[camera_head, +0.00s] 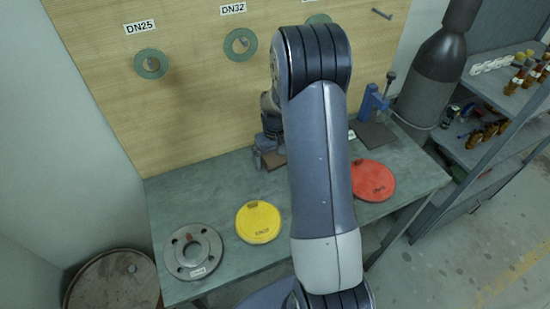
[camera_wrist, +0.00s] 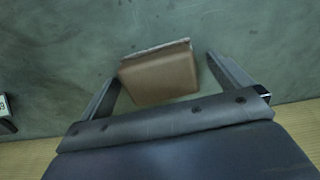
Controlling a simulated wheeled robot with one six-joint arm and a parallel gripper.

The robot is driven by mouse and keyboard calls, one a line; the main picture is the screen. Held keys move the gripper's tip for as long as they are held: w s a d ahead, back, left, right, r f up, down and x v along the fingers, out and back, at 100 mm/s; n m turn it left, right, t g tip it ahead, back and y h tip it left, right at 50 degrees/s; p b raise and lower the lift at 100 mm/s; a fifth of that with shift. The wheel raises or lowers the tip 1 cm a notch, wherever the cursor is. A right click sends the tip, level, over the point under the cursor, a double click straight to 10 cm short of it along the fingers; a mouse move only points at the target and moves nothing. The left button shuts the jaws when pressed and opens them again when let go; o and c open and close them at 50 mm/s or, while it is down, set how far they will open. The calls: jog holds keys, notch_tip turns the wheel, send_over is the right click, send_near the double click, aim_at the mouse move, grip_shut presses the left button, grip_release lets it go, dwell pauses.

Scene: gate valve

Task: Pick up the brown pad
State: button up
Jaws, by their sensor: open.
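The brown pad (camera_wrist: 160,77) is a small brown block with a pale, uneven edge, lying on the grey-green bench top. In the wrist view it sits between the two fingers of my gripper (camera_wrist: 164,72), which is open. The pad looks turned a little relative to the fingers. Its left side is close to the left finger, and a gap shows on the right. I cannot tell how far the fingertips are above the bench. In the head view, the pad (camera_head: 274,159) shows beside my gripper (camera_head: 268,150), partly hidden by my arm.
On the bench (camera_head: 215,179) lie a grey flange (camera_head: 178,261), a yellow disc (camera_head: 258,223) and a red disc (camera_head: 373,180). A blue stand (camera_head: 372,103) is at the back right. A wooden board (camera_head: 190,100) with hung rings rises behind. Shelves (camera_head: 500,110) stand right.

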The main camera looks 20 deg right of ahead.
aim_at(275, 157)
jog(key=c, duration=1.1)
jog(key=shift+r, duration=0.15)
notch_tip(275, 157, up, 10)
jog(key=shift+f+b, duration=0.1)
jog(key=shift+b, duration=0.9)
jog(key=o, duration=0.4)
jog(key=shift+c, duration=1.3)
jog(key=shift+s, duration=0.1)
